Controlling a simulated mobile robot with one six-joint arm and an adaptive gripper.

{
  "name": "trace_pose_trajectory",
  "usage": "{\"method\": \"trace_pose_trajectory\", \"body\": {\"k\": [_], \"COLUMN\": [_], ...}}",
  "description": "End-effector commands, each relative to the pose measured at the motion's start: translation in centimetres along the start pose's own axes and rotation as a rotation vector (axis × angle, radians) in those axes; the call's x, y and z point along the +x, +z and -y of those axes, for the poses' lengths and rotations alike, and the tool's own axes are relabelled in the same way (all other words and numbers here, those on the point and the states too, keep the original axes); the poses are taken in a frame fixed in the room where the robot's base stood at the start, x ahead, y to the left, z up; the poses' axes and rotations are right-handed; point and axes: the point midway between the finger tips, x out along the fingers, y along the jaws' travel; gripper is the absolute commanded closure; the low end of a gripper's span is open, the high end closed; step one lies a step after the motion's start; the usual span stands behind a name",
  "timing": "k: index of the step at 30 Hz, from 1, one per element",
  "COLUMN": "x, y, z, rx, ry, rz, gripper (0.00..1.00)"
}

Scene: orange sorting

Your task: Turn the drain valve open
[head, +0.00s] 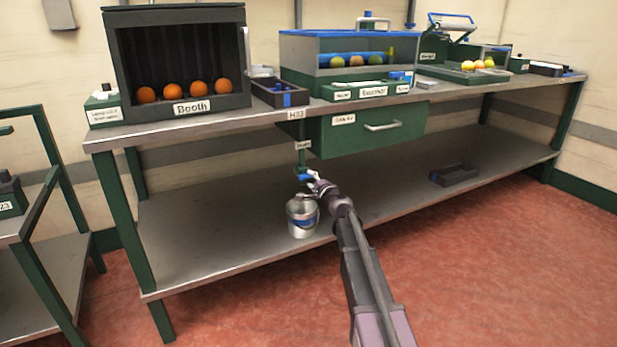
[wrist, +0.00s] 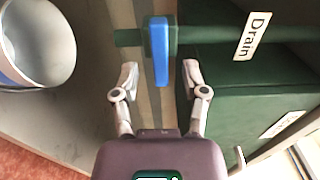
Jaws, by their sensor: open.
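The drain valve has a blue lever handle (wrist: 160,52) on a green pipe (wrist: 130,38). In the wrist view the lever lies between the two open fingers of my gripper (wrist: 155,82), with a gap visible on both sides. In the head view the blue handle (head: 305,178) shows under the bench top, beside my gripper (head: 313,180). A "Drain" label (wrist: 254,36) is on the green part beside the valve. A metal bucket (head: 302,217) with a blue band stands on the lower shelf below the valve; it also shows in the wrist view (wrist: 38,45).
A green drawer (head: 375,129) with a metal handle hangs right of the valve. The lower shelf (head: 215,225) is mostly clear, with a dark tray (head: 454,175) at right. On the bench (head: 235,119) stand a booth (head: 180,65) with oranges and a tank (head: 345,60).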

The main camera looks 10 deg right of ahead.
Motion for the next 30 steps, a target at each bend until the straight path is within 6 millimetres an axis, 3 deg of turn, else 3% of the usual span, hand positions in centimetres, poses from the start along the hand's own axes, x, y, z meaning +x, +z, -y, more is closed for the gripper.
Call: {"method": "trace_pose_trajectory", "body": {"k": [3, 9, 21, 23, 27, 30], "x": [1.8, 3.3, 3.6, 3.6, 3.5, 3.6], "y": [-0.1, -0.1, 0.0, 0.0, 0.0, 0.0], "z": [0.0, 0.0, 0.0, 0.0, 0.0, 0.0], "rx": [0.0, 0.0, 0.0, 0.0, 0.0, 0.0], "ry": [0.0, 0.0, 0.0, 0.0, 0.0, 0.0], "rz": [0.0, 0.0, 0.0, 0.0, 0.0, 0.0], "gripper": [0.43, 0.43, 0.43, 0.55, 0.96, 1.0]}}
